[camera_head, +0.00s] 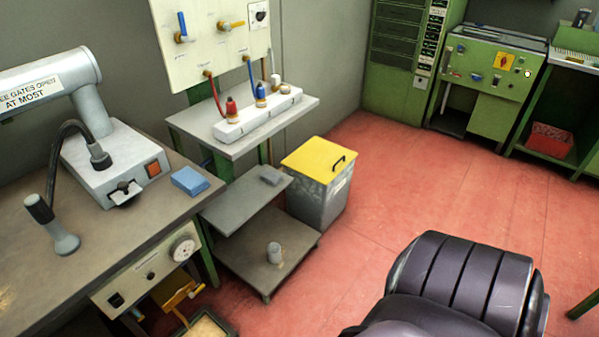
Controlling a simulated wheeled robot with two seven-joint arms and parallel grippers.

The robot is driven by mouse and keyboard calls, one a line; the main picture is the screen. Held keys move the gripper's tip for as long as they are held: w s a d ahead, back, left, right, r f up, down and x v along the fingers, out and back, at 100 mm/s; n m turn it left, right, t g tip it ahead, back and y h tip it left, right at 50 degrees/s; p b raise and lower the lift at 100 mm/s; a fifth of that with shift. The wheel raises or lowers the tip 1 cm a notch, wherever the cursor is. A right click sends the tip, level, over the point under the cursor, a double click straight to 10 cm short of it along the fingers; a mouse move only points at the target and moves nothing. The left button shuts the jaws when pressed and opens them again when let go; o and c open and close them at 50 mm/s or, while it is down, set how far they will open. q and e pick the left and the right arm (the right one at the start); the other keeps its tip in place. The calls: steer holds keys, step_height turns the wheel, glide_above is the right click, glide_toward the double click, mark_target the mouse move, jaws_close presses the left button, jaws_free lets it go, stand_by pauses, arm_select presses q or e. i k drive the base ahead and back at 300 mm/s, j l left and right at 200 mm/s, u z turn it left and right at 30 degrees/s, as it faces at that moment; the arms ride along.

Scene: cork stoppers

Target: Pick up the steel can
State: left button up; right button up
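A small grey metal can (274,252) stands upright on the lower shelf (246,262) of the grey stand, left of centre. It looks like the steel can, though it is small in view and its top detail is hard to make out. The middle shelf (236,212) is above and to the left of it. Neither of my grippers is in view, and nothing is seen touching the can.
A grey bin with a yellow lid (319,160) stands right behind the stand. A workbench (60,245) with a machine (115,160) and blue block (190,181) is at left. A dark padded, chair-like shape (460,278) fills the lower right. Red floor (430,175) is clear between.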

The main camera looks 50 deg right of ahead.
mark_target(275, 250)
steer(key=z, duration=1.35)
steer(key=u, duration=0.45)
steer(key=i+l+u, duration=0.2)
steer(key=u, duration=0.2)
steer(key=i+l+u, duration=0.15)
steer(key=l+u, duration=0.3)
steer(key=i+l+u, duration=0.1)
steer(key=l+u, duration=0.3)
steer(key=i+l+u, duration=0.1)
steer(key=l, duration=0.6)
steer(key=l+u, duration=0.1)
steer(key=l, duration=0.65)
steer(key=i, duration=0.05)
